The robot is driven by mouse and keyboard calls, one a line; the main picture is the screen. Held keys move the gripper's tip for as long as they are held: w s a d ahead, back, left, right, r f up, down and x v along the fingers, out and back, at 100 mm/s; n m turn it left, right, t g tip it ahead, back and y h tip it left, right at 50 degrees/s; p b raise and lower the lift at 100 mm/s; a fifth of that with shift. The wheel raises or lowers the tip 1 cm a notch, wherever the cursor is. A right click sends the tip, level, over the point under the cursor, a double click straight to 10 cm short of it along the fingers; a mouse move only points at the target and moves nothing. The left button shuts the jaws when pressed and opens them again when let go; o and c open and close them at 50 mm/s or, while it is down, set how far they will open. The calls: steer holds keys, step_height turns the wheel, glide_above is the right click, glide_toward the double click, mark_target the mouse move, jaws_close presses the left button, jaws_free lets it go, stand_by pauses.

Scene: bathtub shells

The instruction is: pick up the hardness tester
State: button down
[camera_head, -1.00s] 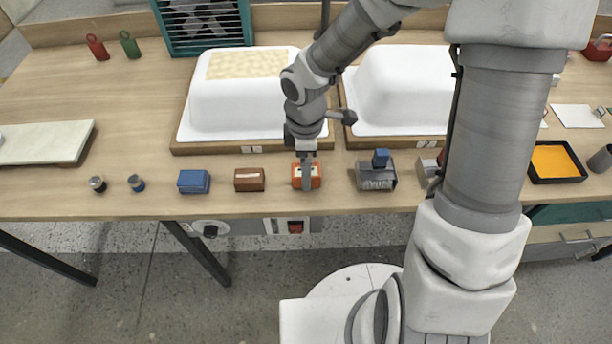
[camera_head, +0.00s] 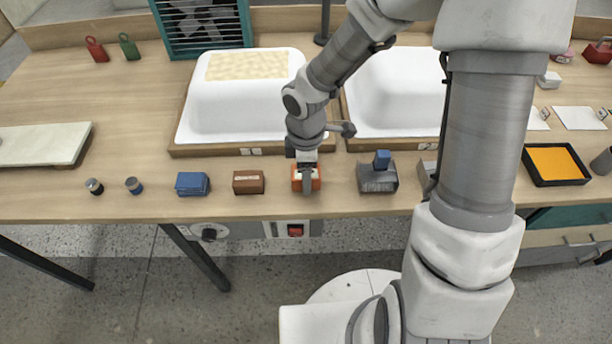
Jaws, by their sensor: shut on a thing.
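A small orange device with a pale top face (camera_head: 315,182), which appears to be the hardness tester, sits near the front edge of the wooden bench. My gripper (camera_head: 307,184) comes down over it from above and is shut on it. The fingers and wrist cover much of its middle, so only its sides show. It looks upright and at bench level; I cannot tell whether it is clear of the surface.
In the same row stand a brown box (camera_head: 248,182), a blue box (camera_head: 192,183) and a grey device with a blue top (camera_head: 377,178). White tub shells (camera_head: 235,110) on wooden bases stand behind. An orange-filled black tray (camera_head: 555,163) lies at right.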

step_height(320, 180, up, 10)
steer(key=p, duration=0.3)
steer(key=shift+p, duration=0.4)
